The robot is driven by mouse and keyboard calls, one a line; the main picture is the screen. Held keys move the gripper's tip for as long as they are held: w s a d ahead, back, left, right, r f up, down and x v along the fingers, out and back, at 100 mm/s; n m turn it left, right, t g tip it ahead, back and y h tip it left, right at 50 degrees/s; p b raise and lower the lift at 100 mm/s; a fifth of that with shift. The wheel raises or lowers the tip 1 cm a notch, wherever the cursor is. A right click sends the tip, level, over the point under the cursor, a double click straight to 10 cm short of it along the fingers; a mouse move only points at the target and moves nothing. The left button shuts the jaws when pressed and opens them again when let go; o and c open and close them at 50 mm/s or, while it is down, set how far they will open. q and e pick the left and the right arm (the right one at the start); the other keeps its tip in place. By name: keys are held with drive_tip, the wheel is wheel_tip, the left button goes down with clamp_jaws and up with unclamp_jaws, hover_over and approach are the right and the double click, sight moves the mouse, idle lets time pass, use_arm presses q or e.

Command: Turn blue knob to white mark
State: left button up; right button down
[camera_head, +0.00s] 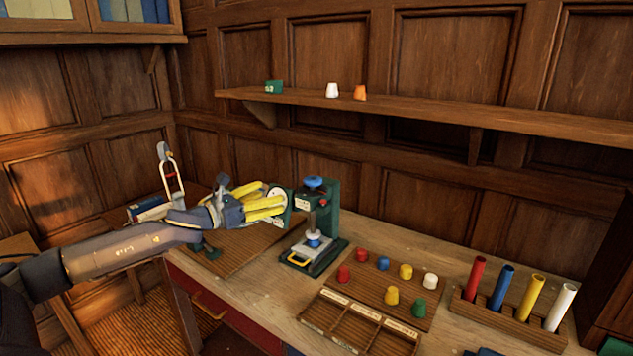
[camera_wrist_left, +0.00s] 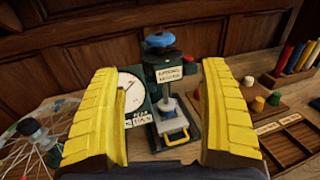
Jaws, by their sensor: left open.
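A blue knob (camera_head: 314,183) sits on top of a green press-like device (camera_head: 330,215) on the bench; the knob also shows in the left wrist view (camera_wrist_left: 160,40), at the top centre. A round white dial face (camera_wrist_left: 126,92) stands just left of the device; its fine markings are too small to read. I cannot make out a separate white mark at the knob. My left gripper (camera_head: 283,205) has yellow fingers, open and empty, pointing toward the device from the left. In the wrist view the knob lies beyond the fingertips, apart from them. My right gripper is not in view.
Coloured pegs stand on a wooden board (camera_head: 358,262) right of the device, behind a sectioned tray (camera_head: 340,322). A rack (camera_head: 510,318) holds several coloured tubes. A wall shelf (camera_head: 440,112) runs above. A wheel-like wire object (camera_wrist_left: 45,125) is at the left.

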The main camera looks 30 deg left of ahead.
sight(315, 178)
use_arm(q)
drive_tip(key=shift+x, duration=8.45)
drive_tip(key=shift+d, duration=0.1)
drive_tip(key=c, duration=1.4)
drive_tip(key=shift+o, duration=0.2)
drive_tip(key=shift+d+y, duration=0.1)
drive_tip(key=shift+y, duration=0.2)
